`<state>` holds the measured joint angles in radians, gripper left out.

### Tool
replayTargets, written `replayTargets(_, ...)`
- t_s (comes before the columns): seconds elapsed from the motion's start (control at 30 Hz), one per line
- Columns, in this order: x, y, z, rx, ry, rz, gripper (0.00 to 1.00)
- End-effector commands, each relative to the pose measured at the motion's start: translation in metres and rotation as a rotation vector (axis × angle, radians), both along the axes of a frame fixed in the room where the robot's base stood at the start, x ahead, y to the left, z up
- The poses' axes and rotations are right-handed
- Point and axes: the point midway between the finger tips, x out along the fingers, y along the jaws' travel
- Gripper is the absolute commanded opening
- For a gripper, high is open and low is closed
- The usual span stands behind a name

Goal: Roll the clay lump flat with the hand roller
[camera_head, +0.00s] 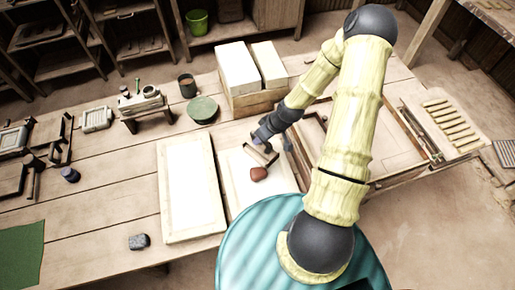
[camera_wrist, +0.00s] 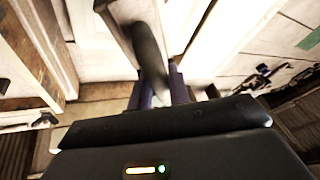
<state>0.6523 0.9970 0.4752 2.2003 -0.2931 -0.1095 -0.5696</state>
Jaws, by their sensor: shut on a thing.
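The reddish-brown clay lump (camera_head: 259,174) sits as a small rounded mound on a pale board (camera_head: 238,187) at the middle of the bench. My gripper (camera_head: 258,139) is shut on the hand roller (camera_head: 263,155), just behind the lump in the head view. The roller appears small there and partly hidden by my gripper; I cannot tell whether it touches the board. In the wrist view a dark, blurred handle of the roller (camera_wrist: 150,52) runs between my fingers (camera_wrist: 166,90). The clay lump does not show in the wrist view.
A second pale board (camera_head: 190,190) lies to the left. White blocks (camera_head: 237,68) stand behind on a wooden base. A wooden frame (camera_head: 400,150) lies to the right, beside my arm. A green round lid (camera_head: 202,109) and a dark mug (camera_head: 187,86) stand at back left.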

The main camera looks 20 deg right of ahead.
Motion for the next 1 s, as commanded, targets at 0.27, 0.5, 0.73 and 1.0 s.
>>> replayTargets(0.27,-0.010,-0.005,-0.002,0.000,-0.001,0.213,0.00)
replayTargets(0.5,-0.020,-0.002,0.000,-0.002,0.000,0.418,0.00)
replayTargets(0.73,-0.030,0.005,0.005,-0.003,-0.001,0.642,0.00)
replayTargets(1.0,-0.043,0.020,0.019,-0.006,-0.002,0.961,0.00)
